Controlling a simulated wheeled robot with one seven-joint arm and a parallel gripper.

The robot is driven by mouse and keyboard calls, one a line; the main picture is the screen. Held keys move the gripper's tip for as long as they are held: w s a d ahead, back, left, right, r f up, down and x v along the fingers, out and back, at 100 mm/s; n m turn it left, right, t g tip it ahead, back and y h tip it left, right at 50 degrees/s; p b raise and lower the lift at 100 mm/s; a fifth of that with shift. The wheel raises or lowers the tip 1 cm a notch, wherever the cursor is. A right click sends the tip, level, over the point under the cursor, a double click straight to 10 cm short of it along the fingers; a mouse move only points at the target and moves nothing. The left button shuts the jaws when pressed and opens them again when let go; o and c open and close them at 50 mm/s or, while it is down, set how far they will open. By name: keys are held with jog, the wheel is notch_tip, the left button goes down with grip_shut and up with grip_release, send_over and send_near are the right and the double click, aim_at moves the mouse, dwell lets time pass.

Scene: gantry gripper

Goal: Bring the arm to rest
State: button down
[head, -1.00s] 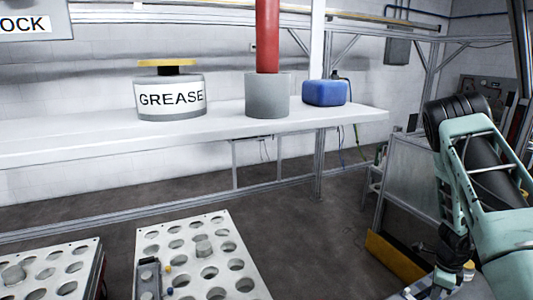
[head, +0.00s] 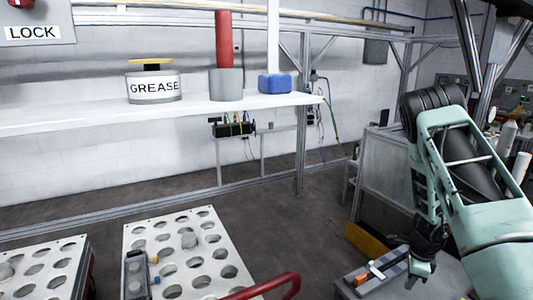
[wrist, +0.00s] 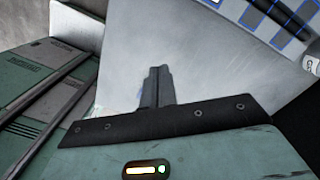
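My teal and black arm reaches down the right side of the head view. My gripper (head: 421,272) hangs at its lower end, over a grey surface (head: 452,284), and is small there. In the wrist view the two dark fingers of my gripper (wrist: 157,72) lie side by side with no clear gap. They look shut, with nothing seen between them.
A white shelf (head: 60,122) holds a grease can (head: 153,88), a grey cup with a red rod (head: 225,84) and a blue block (head: 274,84). Perforated white plates (head: 215,222) and a red bar (head: 270,285) stand low in front. Open floor (head: 290,225) lies between.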

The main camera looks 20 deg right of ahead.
jog(key=w+a+r+n+y+b, duration=0.15)
jog(key=a+r+n, duration=0.3)
jog(key=a, duration=0.55)
jog(key=w+a+r+n+b, duration=0.1)
jog(key=w+a+r+n, duration=0.3)
jog(key=a, duration=0.6)
jog(key=w+a+r+n+y+b, duration=0.1)
jog(key=w+a+r+n+b, duration=0.1)
jog(key=a+n, duration=0.6)
jog(key=s+a+r+n+b, duration=0.1)
jog(key=s+a+r+n, duration=0.15)
jog(key=a, duration=0.35)
jog(key=s+a+r+n+b, duration=0.1)
jog(key=s+a+r, duration=0.15)
jog(key=a, duration=0.35)
jog(key=s+a+r+n+h+b, duration=0.1)
jog(key=s+a+n, duration=0.3)
jog(key=s+n, duration=0.3)
jog(key=s+a+r+n+h+b, duration=0.1)
jog(key=s+a+n, duration=0.3)
jog(key=s+n, duration=0.4)
jog(key=shift+s+a+r+n+b, duration=0.15)
jog(key=shift+s+r+n+b, duration=0.2)
jog(key=shift+s+r, duration=0.6)
jog(key=shift+s+f, duration=0.2)
jog(key=shift+f, duration=0.1)
